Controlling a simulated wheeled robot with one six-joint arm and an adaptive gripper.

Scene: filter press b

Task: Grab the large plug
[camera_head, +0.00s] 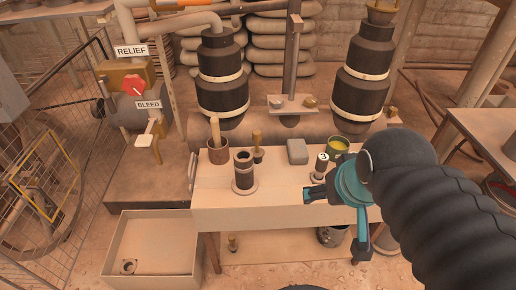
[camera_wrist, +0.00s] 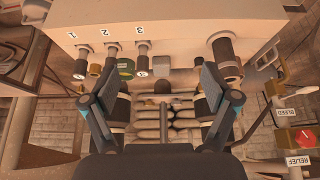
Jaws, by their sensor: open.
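A large dark cylinder (camera_head: 243,171), which looks like the large plug, stands upright in a pale collar at the front of the bench. In the wrist view the same large cylinder (camera_wrist: 223,57) shows at upper right, beyond my gripper's right finger. A smaller cylinder marked 3 (camera_head: 321,165) stands farther right, beside my gripper. My gripper (camera_head: 338,220) is at the bench's front right, to the right of the large cylinder and apart from it. In the wrist view my gripper (camera_wrist: 160,105) has its fingers wide apart with nothing held. My arm hides the bench's right end.
The bench (camera_head: 275,217) also carries a brush pot (camera_head: 217,153), a wood-handled tool (camera_head: 258,149), a grey block (camera_head: 297,151) and a yellow-topped tin (camera_head: 338,146). An open box (camera_head: 153,236) holds a small part. A bucket (camera_head: 331,237) stands below. Bench front between cylinders looks clear.

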